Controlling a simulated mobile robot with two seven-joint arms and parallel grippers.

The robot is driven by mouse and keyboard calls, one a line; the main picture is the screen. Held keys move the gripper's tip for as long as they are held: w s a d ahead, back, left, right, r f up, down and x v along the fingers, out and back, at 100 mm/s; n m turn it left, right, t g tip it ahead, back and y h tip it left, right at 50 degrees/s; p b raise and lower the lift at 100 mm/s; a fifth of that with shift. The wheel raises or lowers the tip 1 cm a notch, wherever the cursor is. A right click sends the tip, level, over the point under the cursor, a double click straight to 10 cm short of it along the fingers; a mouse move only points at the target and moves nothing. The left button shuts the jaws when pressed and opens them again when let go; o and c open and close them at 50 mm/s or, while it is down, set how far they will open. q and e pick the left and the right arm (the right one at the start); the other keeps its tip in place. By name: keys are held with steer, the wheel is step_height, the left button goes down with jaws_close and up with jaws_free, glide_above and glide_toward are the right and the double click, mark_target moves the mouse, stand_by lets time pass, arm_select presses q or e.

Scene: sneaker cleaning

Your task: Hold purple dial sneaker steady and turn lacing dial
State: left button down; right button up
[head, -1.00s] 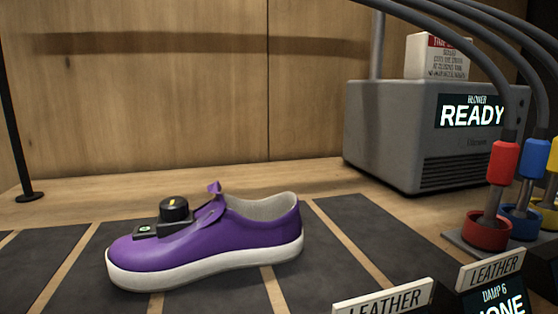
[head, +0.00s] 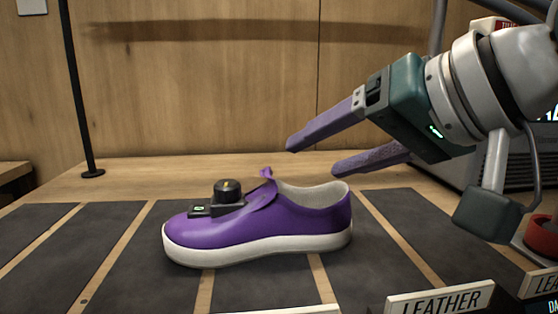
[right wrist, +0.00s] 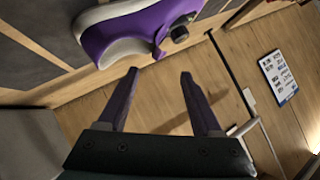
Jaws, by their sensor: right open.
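The purple sneaker (head: 270,228) with a white sole stands upright on the dark mat strips in the head view, toe to the left. My left gripper is in neither view.
Dark mat strips (head: 100,238) lie across the wooden table. A thin black pole (head: 80,110) stands at the back left. LEATHER signs (head: 440,300) stand at the front right. A white card (right wrist: 278,77) shows on the wall.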

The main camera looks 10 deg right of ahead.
mark_target(260, 209)
steer(key=x, duration=1.1)
jaws_close()
stand_by(0.3)
stand_by(0.9)
